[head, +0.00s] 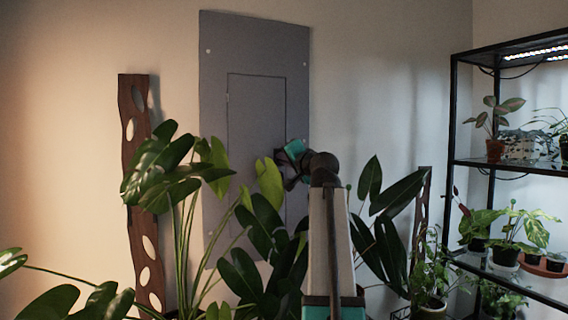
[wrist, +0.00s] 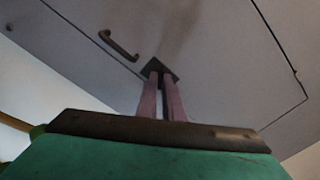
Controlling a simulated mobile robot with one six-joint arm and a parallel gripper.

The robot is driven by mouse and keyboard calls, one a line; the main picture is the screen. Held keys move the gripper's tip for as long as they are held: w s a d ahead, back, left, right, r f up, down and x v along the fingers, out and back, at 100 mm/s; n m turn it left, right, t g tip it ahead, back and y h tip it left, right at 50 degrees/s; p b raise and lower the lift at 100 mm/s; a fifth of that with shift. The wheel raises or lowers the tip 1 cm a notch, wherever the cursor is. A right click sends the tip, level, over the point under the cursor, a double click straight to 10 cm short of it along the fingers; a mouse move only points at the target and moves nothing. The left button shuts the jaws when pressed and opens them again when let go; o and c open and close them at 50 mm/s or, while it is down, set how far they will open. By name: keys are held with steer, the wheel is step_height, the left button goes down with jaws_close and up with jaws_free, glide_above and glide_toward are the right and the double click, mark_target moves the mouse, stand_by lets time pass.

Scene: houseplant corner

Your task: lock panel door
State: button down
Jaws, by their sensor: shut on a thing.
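The grey panel (head: 254,45) hangs on the back wall, and its door (head: 255,110) lies flat within the frame, looking closed. In the wrist view the door (wrist: 200,45) fills the upper part, with a dark curved handle (wrist: 118,45) on it. A small dark lock plate (wrist: 162,66) sits to the right of the handle. My gripper (wrist: 161,82) has its two pinkish fingers close together at this plate, shut on the lock's small part, which the fingers mostly hide. In the head view my gripper (head: 280,165) is at the door's right side, its fingertips unclear.
Large-leaved plants (head: 165,175) stand in front of the panel and hide its lower part. More leaves (head: 385,230) are right of my arm. A dark pierced wooden board (head: 135,180) stands left of the panel. A black shelf (head: 454,120) with potted plants is at the right.

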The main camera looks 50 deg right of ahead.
steer(key=n+b, duration=0.5)
steer(key=n, duration=0.6)
steer(key=shift+n, duration=0.3)
steer(key=c, duration=1.9)
jaws_free()
steer(key=shift+s+a, duration=0.1)
steer(key=v, duration=1.3)
steer(key=shift+s, duration=0.3)
steer(key=shift+a+f, duration=0.1)
